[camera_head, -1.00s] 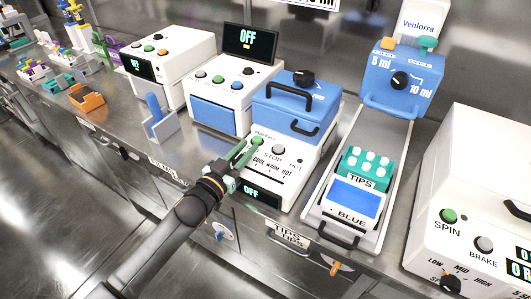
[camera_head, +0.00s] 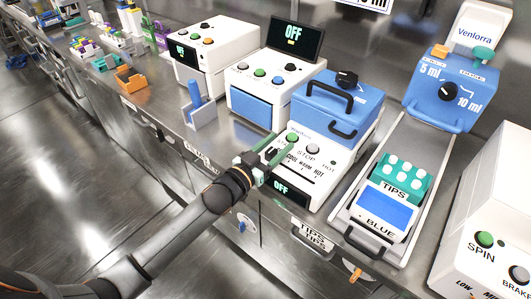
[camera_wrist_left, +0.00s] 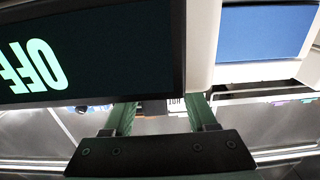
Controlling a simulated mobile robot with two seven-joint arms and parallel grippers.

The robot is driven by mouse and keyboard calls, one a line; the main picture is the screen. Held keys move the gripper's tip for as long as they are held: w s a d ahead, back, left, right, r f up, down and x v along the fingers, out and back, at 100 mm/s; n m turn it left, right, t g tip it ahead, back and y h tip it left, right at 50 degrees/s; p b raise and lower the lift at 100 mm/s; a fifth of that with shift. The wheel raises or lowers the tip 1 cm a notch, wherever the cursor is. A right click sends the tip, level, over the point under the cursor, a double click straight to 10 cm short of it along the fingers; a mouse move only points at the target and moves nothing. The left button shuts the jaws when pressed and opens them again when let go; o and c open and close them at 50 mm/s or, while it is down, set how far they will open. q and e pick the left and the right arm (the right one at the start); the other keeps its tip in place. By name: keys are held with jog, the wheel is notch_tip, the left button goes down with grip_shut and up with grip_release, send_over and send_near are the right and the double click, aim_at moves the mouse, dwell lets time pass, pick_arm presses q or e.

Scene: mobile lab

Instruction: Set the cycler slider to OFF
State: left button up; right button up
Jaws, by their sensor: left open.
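The cycler (camera_head: 327,160) is a white machine with a blue lid (camera_head: 335,108), a STOP button and a scale reading COOL, WARM, HOT on its sloped front. Its lower display (camera_head: 282,187) reads OFF. My left gripper (camera_head: 281,143), with green fingers, is open at the left end of the scale and covers part of it. The slider handle cannot be made out. In the left wrist view the open fingers (camera_wrist_left: 160,118) show nothing between them but a small label behind, and a dark OFF screen (camera_wrist_left: 90,50) is close by. My right gripper is not in view.
A white machine (camera_head: 265,85) with a blue front and an OFF screen stands left of the cycler. A pipetting station with a teal tip box (camera_head: 400,180) is to the right. Handles stick out below the bench.

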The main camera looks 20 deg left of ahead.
pick_arm(q)
jog(key=v, duration=1.2)
jog(key=shift+a, duration=0.1)
jog(key=s+d+f+n+g+y+p, duration=0.2)
jog(key=s+f+g+p, duration=0.3)
jog(key=s+f, duration=1.1)
jog(key=s+d+g+y, duration=0.1)
jog(key=g, duration=0.2)
jog(key=shift+f+y, duration=0.15)
jog(key=shift+y, duration=0.25)
dwell(1.6)
